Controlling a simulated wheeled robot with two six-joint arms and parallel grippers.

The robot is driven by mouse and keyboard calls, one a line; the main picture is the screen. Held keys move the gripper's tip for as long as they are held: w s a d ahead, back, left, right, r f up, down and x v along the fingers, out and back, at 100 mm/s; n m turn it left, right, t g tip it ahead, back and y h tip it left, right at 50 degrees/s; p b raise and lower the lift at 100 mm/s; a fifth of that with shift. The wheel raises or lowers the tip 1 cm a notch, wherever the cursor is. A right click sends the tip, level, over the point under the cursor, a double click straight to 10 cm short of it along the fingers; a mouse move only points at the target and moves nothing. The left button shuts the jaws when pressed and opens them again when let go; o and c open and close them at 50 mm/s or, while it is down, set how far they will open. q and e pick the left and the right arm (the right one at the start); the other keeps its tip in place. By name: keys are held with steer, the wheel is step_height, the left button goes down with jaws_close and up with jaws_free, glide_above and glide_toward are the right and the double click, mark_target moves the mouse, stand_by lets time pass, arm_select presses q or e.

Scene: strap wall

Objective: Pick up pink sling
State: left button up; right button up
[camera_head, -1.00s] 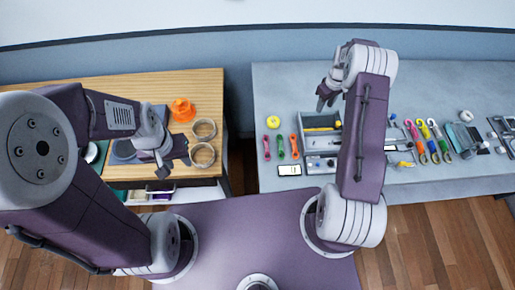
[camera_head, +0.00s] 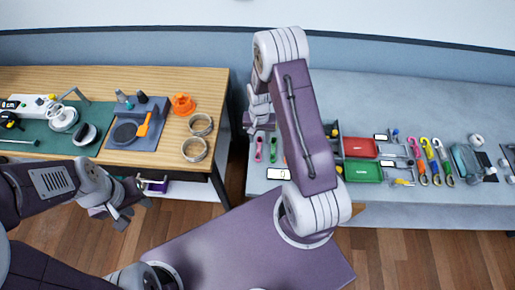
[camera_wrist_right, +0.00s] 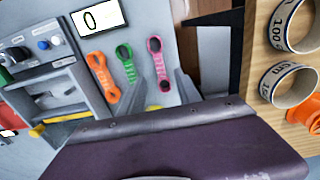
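The pink sling (camera_head: 259,149) lies on the grey table near its left end, just below my right gripper (camera_head: 259,122) in the head view. In the right wrist view the pink sling (camera_wrist_right: 157,62) is fully visible at its upper end. Its lower end reaches between the two grey fingers of my right gripper (camera_wrist_right: 162,88). Those fingers are apart, one on either side, and nothing is held. I cannot tell how high they are above the sling. My left gripper (camera_head: 122,214) hangs in front of the wooden table, well away from the sling; its finger opening is unclear.
A green sling (camera_wrist_right: 126,63) and an orange sling (camera_wrist_right: 102,77) lie beside the pink one. A white display (camera_wrist_right: 100,18) reading 0 is close by. Tape rings (camera_head: 200,124) sit on the wooden table (camera_head: 180,82), across a gap from the grey table.

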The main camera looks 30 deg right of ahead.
mark_target(259, 147)
steer(key=shift+s+f, duration=0.15)
steer(key=shift+f, duration=0.2)
steer(key=shift+f+p, duration=0.35)
step_height(259, 147, down, 4)
steer(key=shift+a+f+p, duration=0.1)
steer(key=shift+a+p, duration=0.05)
steer(key=shift+p, duration=0.4)
steer(key=shift+f, duration=0.2)
jaws_close()
